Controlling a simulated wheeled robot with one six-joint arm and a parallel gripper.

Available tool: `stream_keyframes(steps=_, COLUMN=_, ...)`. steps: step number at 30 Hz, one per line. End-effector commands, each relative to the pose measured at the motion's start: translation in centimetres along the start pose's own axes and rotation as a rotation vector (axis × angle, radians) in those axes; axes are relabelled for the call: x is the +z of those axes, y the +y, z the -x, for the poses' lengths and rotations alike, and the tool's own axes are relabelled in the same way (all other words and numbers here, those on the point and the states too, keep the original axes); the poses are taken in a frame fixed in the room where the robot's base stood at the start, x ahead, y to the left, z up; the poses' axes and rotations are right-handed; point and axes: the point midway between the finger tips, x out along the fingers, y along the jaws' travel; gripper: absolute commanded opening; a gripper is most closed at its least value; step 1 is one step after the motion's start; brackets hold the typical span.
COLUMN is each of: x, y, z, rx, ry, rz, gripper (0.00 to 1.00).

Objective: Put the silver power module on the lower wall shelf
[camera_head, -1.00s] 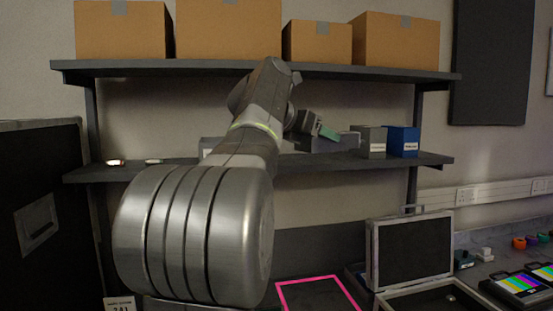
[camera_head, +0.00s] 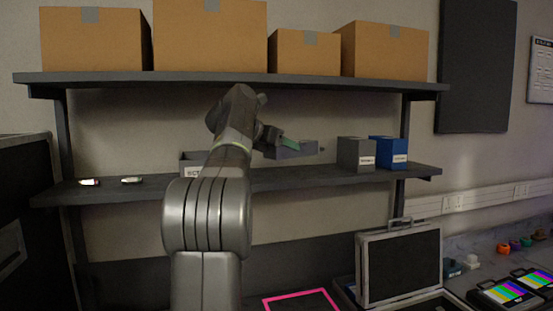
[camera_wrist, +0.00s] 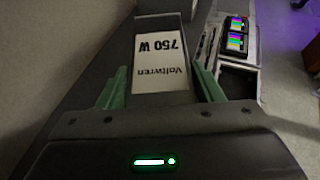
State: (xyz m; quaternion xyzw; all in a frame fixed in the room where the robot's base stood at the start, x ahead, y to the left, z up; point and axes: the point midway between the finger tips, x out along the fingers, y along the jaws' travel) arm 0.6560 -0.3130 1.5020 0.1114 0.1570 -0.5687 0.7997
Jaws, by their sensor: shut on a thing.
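The silver power module (camera_head: 303,150) shows in the head view as a grey block, held just above the lower wall shelf (camera_head: 310,178). In the wrist view the module (camera_wrist: 160,62) carries a white label reading "Voltwren 750 W". My gripper (camera_head: 289,143) is shut on it, with green fingers on both sides of the label. The wrist view also shows my gripper (camera_wrist: 160,85) close up. A gap seems to show between module and shelf, but contact is hard to tell. My arm hides part of the shelf.
A labelled grey bin (camera_head: 192,164) stands left of my arm; a grey bin (camera_head: 356,153) and blue bin (camera_head: 388,152) stand right. Small items (camera_head: 131,180) lie at the shelf's left. The upper shelf (camera_head: 230,80) holds cardboard boxes. An open case (camera_head: 400,265) sits below.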

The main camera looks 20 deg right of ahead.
Motion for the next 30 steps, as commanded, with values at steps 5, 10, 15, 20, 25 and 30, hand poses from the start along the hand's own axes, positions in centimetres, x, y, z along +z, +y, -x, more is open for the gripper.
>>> stream_keyframes(steps=5, x=0.9, y=3.0, z=-0.9, rx=0.002, ry=-0.004, rz=-0.001, gripper=0.11)
stream_keyframes(steps=10, x=1.2, y=5.0, z=-1.7, rx=0.001, ry=-0.003, rz=-0.001, gripper=0.11)
stream_keyframes(steps=15, x=0.7, y=6.3, z=-2.5, rx=0.0, ry=-0.003, rz=0.0, gripper=0.11)
stream_keyframes(steps=20, x=-1.2, y=6.2, z=-3.2, rx=0.001, ry=-0.002, rz=0.0, gripper=0.11)
stream_keyframes(steps=25, x=-2.0, y=6.2, z=-3.6, rx=0.001, ry=-0.004, rz=-0.001, gripper=0.11)
stream_keyframes(steps=30, x=-3.7, y=6.2, z=-4.3, rx=0.0, ry=-0.002, rz=0.002, gripper=0.11)
